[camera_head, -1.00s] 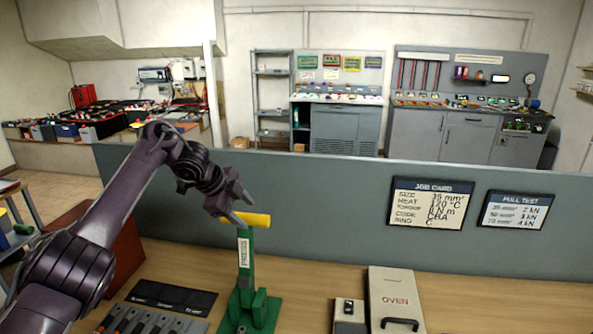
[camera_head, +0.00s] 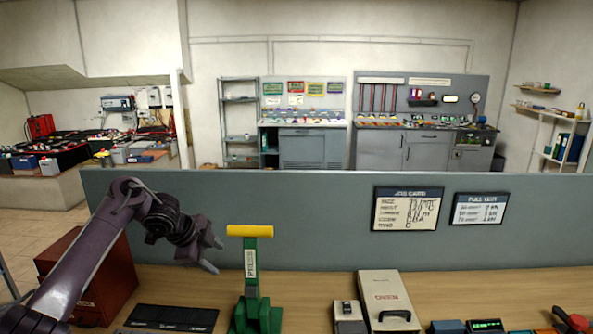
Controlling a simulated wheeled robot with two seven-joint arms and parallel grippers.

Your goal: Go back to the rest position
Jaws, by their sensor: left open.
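My left gripper (camera_head: 215,256) is open and empty. It hangs over the bench, just left of the green press (camera_head: 251,288) and a little below the level of its yellow handle (camera_head: 250,231). A small gap shows between the fingers and the press. The press stands upright with its handle level on top. My left arm comes in from the lower left, bent at the elbow. My right gripper is not in view.
The wooden bench (camera_head: 310,287) runs below a grey partition (camera_head: 300,215) with two cards. A red-brown box (camera_head: 100,280) stands behind my left arm. A beige oven (camera_head: 388,298) and small devices (camera_head: 486,326) lie to the right. Bare bench shows between press and oven.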

